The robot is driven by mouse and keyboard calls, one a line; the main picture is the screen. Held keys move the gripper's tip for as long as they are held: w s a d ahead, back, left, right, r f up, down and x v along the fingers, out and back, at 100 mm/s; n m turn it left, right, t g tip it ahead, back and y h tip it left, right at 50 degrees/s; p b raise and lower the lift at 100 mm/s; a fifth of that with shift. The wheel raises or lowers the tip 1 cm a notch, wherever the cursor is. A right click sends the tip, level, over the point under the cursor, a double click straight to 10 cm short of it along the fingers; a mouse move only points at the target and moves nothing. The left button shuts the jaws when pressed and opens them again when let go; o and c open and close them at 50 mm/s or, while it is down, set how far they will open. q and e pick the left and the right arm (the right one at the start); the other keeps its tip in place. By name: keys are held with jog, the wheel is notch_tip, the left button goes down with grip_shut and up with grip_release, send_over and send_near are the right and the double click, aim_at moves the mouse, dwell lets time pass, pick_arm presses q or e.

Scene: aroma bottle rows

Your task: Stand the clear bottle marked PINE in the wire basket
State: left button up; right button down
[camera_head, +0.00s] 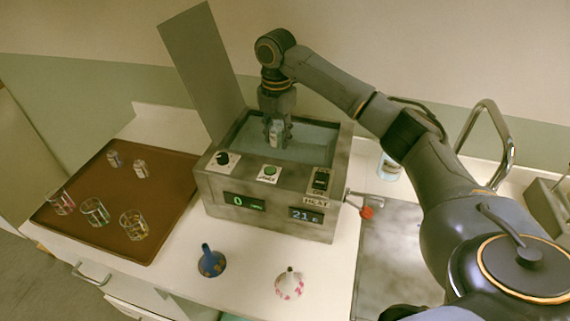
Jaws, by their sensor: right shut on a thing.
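My right gripper (275,138) points down over the open tank of the grey bath machine (270,205). It is shut on a small clear bottle with a pale label (276,128), held upright at the tank. The label is too small to read, so I cannot tell if it says PINE. The bottle's lower end is hard to make out against the tank, and I cannot tell if it touches anything. I cannot make out a wire basket. My left gripper is out of view.
A brown tray (105,235) at left holds several clear glass vessels. A raised lid (203,65) stands behind the machine. Another bottle (390,167) and a metal tap (490,112) are at right.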

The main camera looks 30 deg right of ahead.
jog(key=w+d+f+n, duration=0.1)
jog(key=d+f+n, duration=0.1)
jog(key=d+n, duration=0.35)
jog(key=n+p, duration=0.2)
jog(key=p, duration=0.2)
send_near(295, 159)
jog(key=s+f, duration=0.1)
jog(key=f, duration=0.1)
jog(key=s+a+f, duration=0.1)
jog(key=f, duration=0.1)
jog(key=a+f, duration=0.1)
jog(key=f, duration=0.1)
jog(key=shift+s, duration=0.4)
jog(key=shift+f, duration=0.2)
jog(key=shift+f, duration=0.1)
jog(key=c, duration=0.9)
grip_release()
jog(key=shift+b, duration=0.3)
jog(key=shift+c, duration=0.2)
